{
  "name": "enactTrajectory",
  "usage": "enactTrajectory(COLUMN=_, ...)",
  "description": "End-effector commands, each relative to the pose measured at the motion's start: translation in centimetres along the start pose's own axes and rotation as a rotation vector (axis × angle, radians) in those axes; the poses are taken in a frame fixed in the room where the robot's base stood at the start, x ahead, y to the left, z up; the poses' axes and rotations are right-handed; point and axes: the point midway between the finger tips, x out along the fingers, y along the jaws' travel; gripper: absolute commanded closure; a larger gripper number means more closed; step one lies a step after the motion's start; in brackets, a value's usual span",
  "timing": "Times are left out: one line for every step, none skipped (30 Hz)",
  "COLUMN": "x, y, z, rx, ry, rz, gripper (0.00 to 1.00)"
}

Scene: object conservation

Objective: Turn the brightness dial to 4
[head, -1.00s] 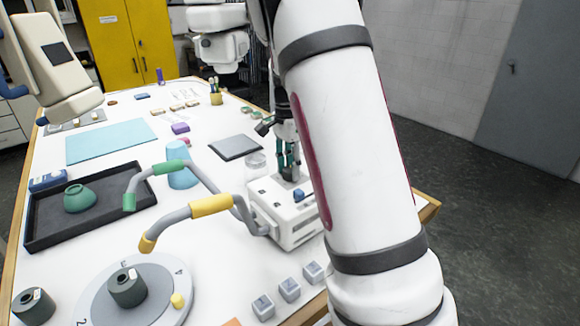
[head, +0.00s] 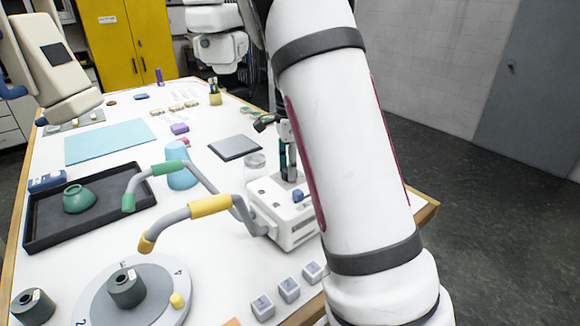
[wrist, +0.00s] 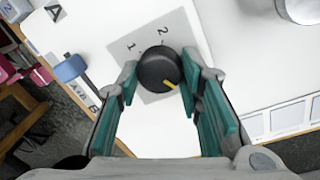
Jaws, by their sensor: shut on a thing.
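The dial (wrist: 158,68) is a round black knob with a yellow pointer mark, seen from above in the wrist view. It sits on a grey plate (wrist: 186,30) marked 1 and 2. The yellow mark points to the lower right of the picture, away from these two numbers. Any other numbers are hidden. My gripper (wrist: 158,82) has its green-padded fingers on either side of the knob and is shut on it.
The white box (head: 290,228) with a blue knob stands in front of my gripper. Grey bent handles with yellow (head: 210,206) and green grips reach left from it. A round numbered disc (head: 150,275) and small grey cubes (head: 289,290) lie nearer. The floor at right is clear.

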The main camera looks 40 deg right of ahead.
Motion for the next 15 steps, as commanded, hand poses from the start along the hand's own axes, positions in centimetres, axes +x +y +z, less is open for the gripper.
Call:
enactTrajectory(x=0.03, y=-0.02, z=0.05, rx=-0.001, ry=0.0, rz=0.0, gripper=0.94)
enactTrajectory(x=0.03, y=-0.02, z=0.05, rx=-0.001, ry=0.0, rz=0.0, gripper=0.94)
enactTrajectory(x=0.03, y=-0.02, z=0.05, rx=-0.001, ry=0.0, rz=0.0, gripper=0.94)
enactTrajectory(x=0.03, y=-0.02, z=0.05, rx=-0.001, ry=0.0, rz=0.0, gripper=0.62)
enactTrajectory(x=0.03, y=-0.02, z=0.05, rx=-0.001, ry=0.0, rz=0.0, gripper=0.55)
enactTrajectory(x=0.03, y=-0.02, z=0.05, rx=-0.001, ry=0.0, rz=0.0, gripper=0.46)
enactTrajectory(x=0.02, y=-0.02, z=0.04, rx=-0.001, ry=0.0, rz=0.0, gripper=0.46)
enactTrajectory(x=0.02, y=-0.01, z=0.04, rx=-0.001, ry=0.0, rz=0.0, gripper=0.46)
enactTrajectory(x=0.02, y=-0.01, z=0.04, rx=-0.001, ry=0.0, rz=0.0, gripper=0.46)
enactTrajectory(x=0.02, y=-0.01, z=0.03, rx=-0.001, ry=0.0, rz=0.0, gripper=0.46)
enactTrajectory(x=0.01, y=-0.01, z=0.03, rx=-0.001, ry=0.0, rz=0.0, gripper=0.46)
enactTrajectory(x=0.01, y=-0.01, z=0.02, rx=-0.001, ry=0.0, rz=0.0, gripper=0.46)
enactTrajectory(x=0.01, y=-0.01, z=0.02, rx=-0.001, ry=0.0, rz=0.0, gripper=0.46)
enactTrajectory(x=0.0, y=-0.01, z=0.02, rx=-0.001, ry=0.0, rz=0.0, gripper=0.46)
enactTrajectory(x=-0.04, y=-0.01, z=0.01, rx=-0.001, ry=0.0, rz=0.0, gripper=0.46)
